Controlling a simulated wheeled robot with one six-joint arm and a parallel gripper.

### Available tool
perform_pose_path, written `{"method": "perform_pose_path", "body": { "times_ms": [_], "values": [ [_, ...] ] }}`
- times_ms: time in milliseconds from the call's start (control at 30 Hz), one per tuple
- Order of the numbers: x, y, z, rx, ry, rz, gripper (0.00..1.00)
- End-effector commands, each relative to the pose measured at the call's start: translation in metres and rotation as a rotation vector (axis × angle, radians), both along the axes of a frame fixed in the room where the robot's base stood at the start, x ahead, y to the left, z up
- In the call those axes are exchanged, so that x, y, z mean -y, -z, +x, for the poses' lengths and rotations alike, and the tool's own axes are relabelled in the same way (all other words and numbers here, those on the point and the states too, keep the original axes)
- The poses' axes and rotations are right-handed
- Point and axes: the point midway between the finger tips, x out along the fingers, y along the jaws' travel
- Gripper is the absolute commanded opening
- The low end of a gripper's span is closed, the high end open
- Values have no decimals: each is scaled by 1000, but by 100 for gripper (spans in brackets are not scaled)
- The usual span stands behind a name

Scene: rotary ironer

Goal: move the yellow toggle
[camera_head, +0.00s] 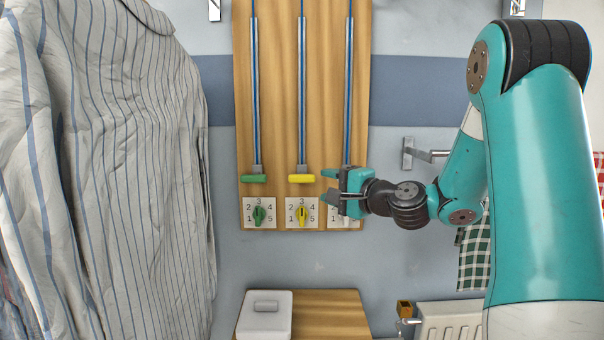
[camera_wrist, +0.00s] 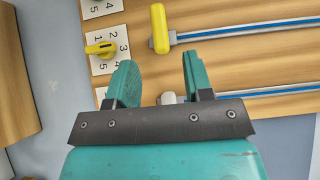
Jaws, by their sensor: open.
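A wooden board (camera_head: 270,120) on the wall carries several columns, each with a handle on a rod and a numbered dial. The middle column has a yellow bar handle (camera_head: 301,178) above a yellow knob (camera_head: 302,215) on a white number plate. In the wrist view the yellow handle (camera_wrist: 160,28) is beyond the fingertips, and the yellow knob (camera_wrist: 99,49) is up and left of them. I cannot tell which is the toggle. My gripper (camera_head: 328,184) is open at the right column, just right of the yellow parts, touching neither. A pale part (camera_wrist: 167,97) shows between its fingers.
A green handle (camera_head: 253,178) and green knob (camera_head: 259,214) are close on the left. The right column's dial is partly hidden by my gripper. A striped shirt (camera_head: 110,150) hangs far left. A metal bracket (camera_head: 408,152) juts from the wall on the right.

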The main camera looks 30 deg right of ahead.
Motion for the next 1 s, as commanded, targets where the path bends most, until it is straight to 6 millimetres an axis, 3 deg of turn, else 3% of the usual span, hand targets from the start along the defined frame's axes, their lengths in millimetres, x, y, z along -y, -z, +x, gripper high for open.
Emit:
{"method": "perform_pose_path", "body": {
  "times_ms": [200,400,833,1000],
  "values": [
    [-11,-4,49,-1,-6,0,47],
    [-15,-2,77,-1,-3,-1,47],
    [-17,0,87,0,0,-1,47],
    [-17,0,86,-1,0,-1,8]
  ]
}}
